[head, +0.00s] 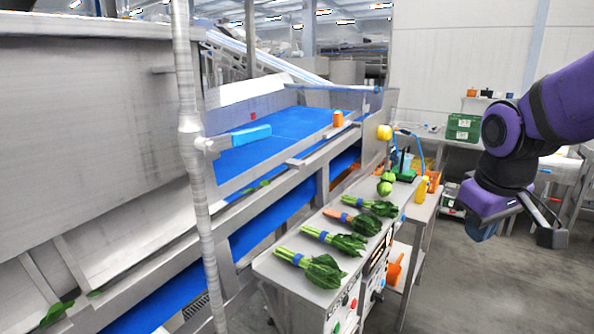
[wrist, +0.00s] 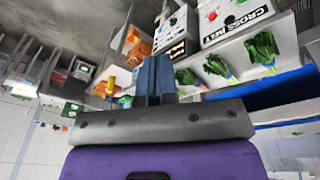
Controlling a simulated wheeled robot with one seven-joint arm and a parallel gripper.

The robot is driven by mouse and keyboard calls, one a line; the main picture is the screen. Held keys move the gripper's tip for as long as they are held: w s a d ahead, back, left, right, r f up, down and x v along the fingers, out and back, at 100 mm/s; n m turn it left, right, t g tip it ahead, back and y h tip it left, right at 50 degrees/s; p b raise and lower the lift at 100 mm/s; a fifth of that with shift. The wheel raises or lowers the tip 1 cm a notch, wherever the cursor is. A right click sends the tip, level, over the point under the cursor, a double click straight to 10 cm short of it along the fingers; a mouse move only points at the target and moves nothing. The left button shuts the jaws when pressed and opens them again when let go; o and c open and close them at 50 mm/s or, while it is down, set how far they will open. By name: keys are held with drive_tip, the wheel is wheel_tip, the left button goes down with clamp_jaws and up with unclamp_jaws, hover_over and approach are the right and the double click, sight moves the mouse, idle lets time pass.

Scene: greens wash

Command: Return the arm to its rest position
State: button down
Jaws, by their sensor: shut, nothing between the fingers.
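My purple arm (head: 560,105) reaches in from the right edge of the head view and bends downward. My gripper (head: 482,230) hangs in the air over the grey floor, to the right of the steel ledge and apart from it. In the wrist view my gripper (wrist: 155,72) shows its blue fingers pressed together, with nothing held between them. No object touches the gripper.
Several banded bunches of greens (head: 343,241) lie on the steel ledge (head: 300,285) beside the blue conveyor belt (head: 285,135). Green crates (head: 463,127) stand on a back table. A yellow bottle (head: 421,190) stands near the ledge's far end. Open floor (head: 470,285) lies below the gripper.

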drive_tip(key=s+r+m+t, duration=0.2)
drive_tip(key=s+r, duration=0.4)
drive_tip(key=s, duration=0.6)
drive_tip(key=shift+s+d+m+y, duration=0.2)
drive_tip(key=shift+d+m+y, duration=0.2)
drive_tip(key=shift+m, duration=0.3)
drive_tip(key=shift+w+t, duration=0.15)
drive_tip(key=shift+t, duration=0.15)
idle(1.0)
